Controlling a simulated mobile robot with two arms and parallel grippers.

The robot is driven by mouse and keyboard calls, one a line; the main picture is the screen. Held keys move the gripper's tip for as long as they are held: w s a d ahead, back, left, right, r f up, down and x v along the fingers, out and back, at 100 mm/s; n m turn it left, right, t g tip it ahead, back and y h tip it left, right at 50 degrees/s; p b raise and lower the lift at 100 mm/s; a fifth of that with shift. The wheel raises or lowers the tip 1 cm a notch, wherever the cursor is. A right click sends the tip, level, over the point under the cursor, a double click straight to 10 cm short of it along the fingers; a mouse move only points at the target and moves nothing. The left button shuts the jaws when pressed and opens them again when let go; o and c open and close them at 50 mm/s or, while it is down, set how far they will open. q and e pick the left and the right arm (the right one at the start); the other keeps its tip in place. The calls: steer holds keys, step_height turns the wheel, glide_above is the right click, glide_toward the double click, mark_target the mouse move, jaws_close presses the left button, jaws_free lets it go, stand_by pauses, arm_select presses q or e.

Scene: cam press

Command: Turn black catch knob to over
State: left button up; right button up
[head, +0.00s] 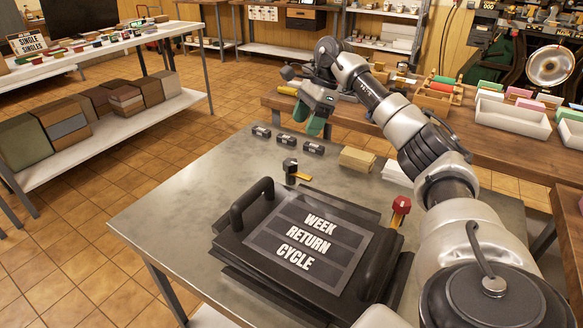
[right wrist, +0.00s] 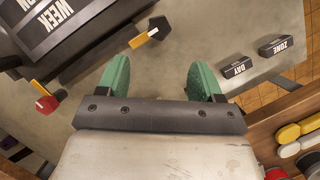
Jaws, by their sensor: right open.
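The black catch knob (head: 290,166) stands on the grey table behind the black press (head: 224,222), with a yellow lever (head: 304,177) beside its base. In the right wrist view the knob (right wrist: 158,24) lies beyond my fingertips, roughly between them, with its yellow lever (right wrist: 143,38) pointing down-left. My right gripper (head: 309,117) is above the far part of the table, apart from the knob. Its green fingers are open and empty, and they show in the right wrist view (right wrist: 161,80). The press carries a plate reading WEEK RETURN CYCLE (head: 310,236). My left gripper is not in view.
A red knob (head: 401,205) stands at the press's right side. A wooden bench (head: 490,130) is behind.

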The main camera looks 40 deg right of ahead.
mark_target(290, 161)
steer(key=x, duration=0.9)
steer(key=shift+f+b, duration=0.35)
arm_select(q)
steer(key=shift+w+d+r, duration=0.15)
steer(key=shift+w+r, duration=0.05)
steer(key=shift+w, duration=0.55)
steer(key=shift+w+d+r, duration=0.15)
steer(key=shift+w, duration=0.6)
arm_select(e)
steer(key=shift+w+a+f, duration=0.1)
steer(key=shift+a+f, duration=0.15)
steer(key=shift+f, duration=0.35)
steer(key=shift+c, duration=0.4)
steer(key=c, duration=0.8)
steer(key=shift+c, duration=0.2)
